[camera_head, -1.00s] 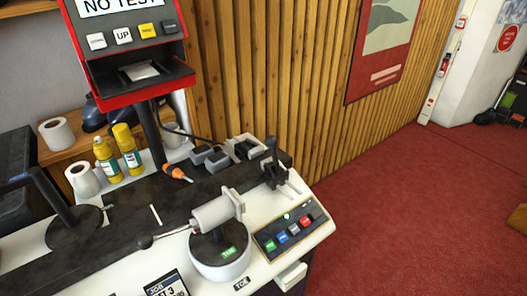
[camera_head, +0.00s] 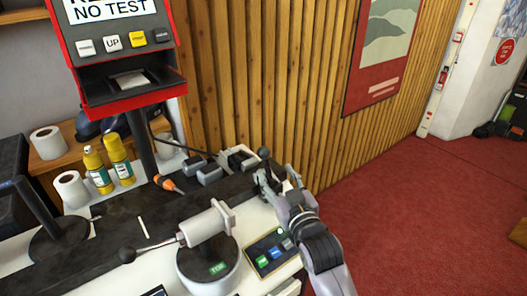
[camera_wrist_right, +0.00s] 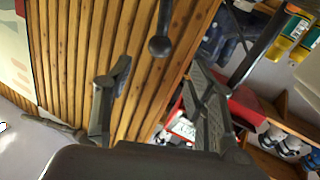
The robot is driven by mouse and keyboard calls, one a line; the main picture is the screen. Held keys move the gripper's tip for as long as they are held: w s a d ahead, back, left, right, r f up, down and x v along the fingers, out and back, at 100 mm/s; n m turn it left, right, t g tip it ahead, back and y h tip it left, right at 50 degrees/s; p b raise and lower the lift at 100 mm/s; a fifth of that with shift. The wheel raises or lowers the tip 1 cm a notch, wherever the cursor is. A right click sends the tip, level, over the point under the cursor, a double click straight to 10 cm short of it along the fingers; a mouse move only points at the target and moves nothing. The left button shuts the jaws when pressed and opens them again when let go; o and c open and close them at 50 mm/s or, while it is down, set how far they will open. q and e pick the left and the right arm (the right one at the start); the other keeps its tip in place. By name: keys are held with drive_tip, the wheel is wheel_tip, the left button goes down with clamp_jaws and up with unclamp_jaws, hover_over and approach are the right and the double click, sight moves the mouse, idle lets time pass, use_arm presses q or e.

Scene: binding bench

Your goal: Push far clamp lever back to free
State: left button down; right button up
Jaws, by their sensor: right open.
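The far clamp lever (camera_head: 265,153) has a dark round knob and stands roughly upright at the back right of the bench, partly hidden by my right gripper. My right gripper (camera_head: 279,180) is open and close beside the lever, reaching in from the lower right. In the right wrist view the lever's dark knob (camera_wrist_right: 160,46) on its rod shows between the two spread fingers (camera_wrist_right: 158,68). I cannot tell whether a finger touches the lever. My left gripper is not in view.
A grey cylinder clamp (camera_head: 206,226) with a ball-ended handle (camera_head: 127,254) stands in front, left of my right arm. A button panel (camera_head: 264,258) lies beside it. Yellow bottles (camera_head: 118,158), paper rolls and a red display unit (camera_head: 118,45) are at the left. A wooden slat wall (camera_head: 250,80) rises behind.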

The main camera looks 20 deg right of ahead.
sight(266, 157)
drive_tip(key=w+p, duration=0.1)
drive_tip(key=w, duration=1)
drive_tip(key=shift+a, duration=0.15)
drive_tip(key=shift+c, duration=0.6)
drive_tip(key=shift+f, duration=0.1)
clamp_jaws()
